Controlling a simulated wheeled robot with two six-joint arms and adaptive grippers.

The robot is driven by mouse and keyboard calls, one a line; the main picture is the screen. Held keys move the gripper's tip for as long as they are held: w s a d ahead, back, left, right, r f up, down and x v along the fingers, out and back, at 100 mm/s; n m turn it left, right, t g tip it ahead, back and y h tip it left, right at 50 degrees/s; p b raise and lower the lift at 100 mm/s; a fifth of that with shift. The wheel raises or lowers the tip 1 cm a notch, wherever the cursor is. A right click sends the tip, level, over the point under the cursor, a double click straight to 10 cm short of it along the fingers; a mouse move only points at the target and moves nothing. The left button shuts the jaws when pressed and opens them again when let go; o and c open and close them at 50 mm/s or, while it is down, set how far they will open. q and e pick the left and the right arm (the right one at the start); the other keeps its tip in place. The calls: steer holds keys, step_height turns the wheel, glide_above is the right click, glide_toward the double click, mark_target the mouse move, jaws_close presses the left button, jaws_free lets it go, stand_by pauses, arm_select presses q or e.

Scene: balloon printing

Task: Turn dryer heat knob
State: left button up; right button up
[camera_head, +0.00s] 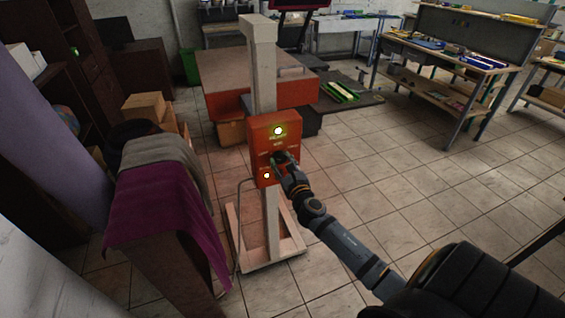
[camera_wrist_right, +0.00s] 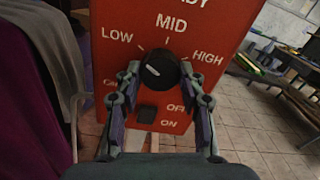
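The red dryer control box (camera_head: 262,135) is mounted on a pale upright post. Its black heat knob (camera_wrist_right: 157,72) sits in the middle of the panel in the right wrist view, below the LOW, MID and HIGH labels. The knob's white mark slants up and left, roughly toward LOW. My right gripper (camera_wrist_right: 161,74) is open, with one finger on each side of the knob; I cannot tell whether they touch it. In the head view, my right gripper (camera_head: 282,160) covers the knob. My left gripper is not in view.
A black switch (camera_wrist_right: 146,114) sits below the knob, beside OFF and ON labels. Two lights glow on the box. Purple cloth (camera_head: 165,205) drapes over a stand at left. An orange-sided table (camera_head: 240,70) stands behind the post. Tiled floor at right is open.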

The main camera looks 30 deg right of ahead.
steer(key=c, duration=0.6)
steer(key=shift+o, duration=0.2)
steer(key=m+b, duration=0.1)
steer(key=m, duration=0.4)
steer(key=shift+m, duration=0.4)
steer(key=m+b, duration=0.1)
steer(key=m, duration=0.4)
steer(key=shift+m, duration=0.4)
steer(key=o, duration=1.2)
steer(key=shift+c, duration=0.2)
